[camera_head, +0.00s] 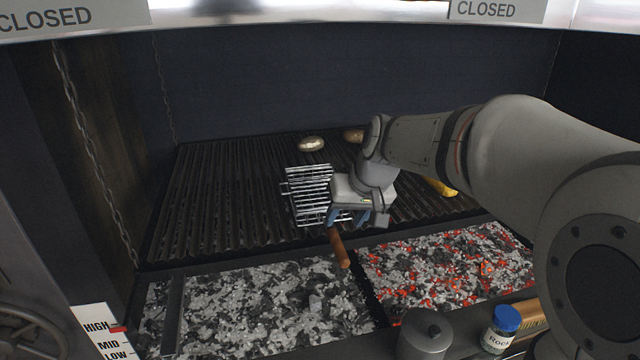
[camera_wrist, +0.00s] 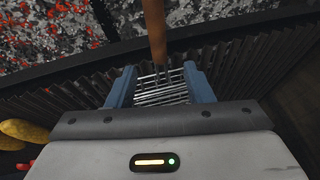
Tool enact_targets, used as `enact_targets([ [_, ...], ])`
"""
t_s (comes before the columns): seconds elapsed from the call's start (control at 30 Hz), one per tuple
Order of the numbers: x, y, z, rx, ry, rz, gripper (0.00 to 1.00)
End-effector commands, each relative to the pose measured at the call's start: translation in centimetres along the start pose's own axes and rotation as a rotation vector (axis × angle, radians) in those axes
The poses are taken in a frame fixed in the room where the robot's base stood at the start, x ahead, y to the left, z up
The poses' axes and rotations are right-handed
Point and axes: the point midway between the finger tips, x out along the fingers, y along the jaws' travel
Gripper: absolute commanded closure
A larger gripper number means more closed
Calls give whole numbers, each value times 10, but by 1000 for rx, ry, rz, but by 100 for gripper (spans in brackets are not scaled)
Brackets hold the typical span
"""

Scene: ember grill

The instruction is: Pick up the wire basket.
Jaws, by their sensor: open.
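The wire basket (camera_head: 308,190) is a silver wire rack lying on the dark grill grate (camera_head: 215,205). Its brown wooden handle (camera_head: 339,248) points toward the front, over the edge above the coals. My gripper (camera_head: 348,217) is at the handle end of the basket, with its blue fingers pointing down. In the wrist view, the blue fingers (camera_wrist: 163,88) are apart, one on each side of the basket's wires (camera_wrist: 162,98) near the base of the handle (camera_wrist: 154,30). I cannot tell whether either finger touches the wires.
Grey ash (camera_head: 265,310) lies front left and glowing coals (camera_head: 450,268) front right, below the grate. A pale round food item (camera_head: 311,144) and a yellow item (camera_head: 440,187) lie on the grate. A blue-capped jar (camera_head: 502,330) and a metal shaker (camera_head: 424,335) stand at the front.

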Motion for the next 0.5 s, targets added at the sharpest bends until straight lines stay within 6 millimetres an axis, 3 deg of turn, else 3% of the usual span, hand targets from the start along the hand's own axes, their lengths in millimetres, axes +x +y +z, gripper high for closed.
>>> enact_targets([
  [0.1, 8, -5, -9, -6, 2, -12, 53],
  [0.5, 59, 2, -5, -6, -1, -10, 53],
])
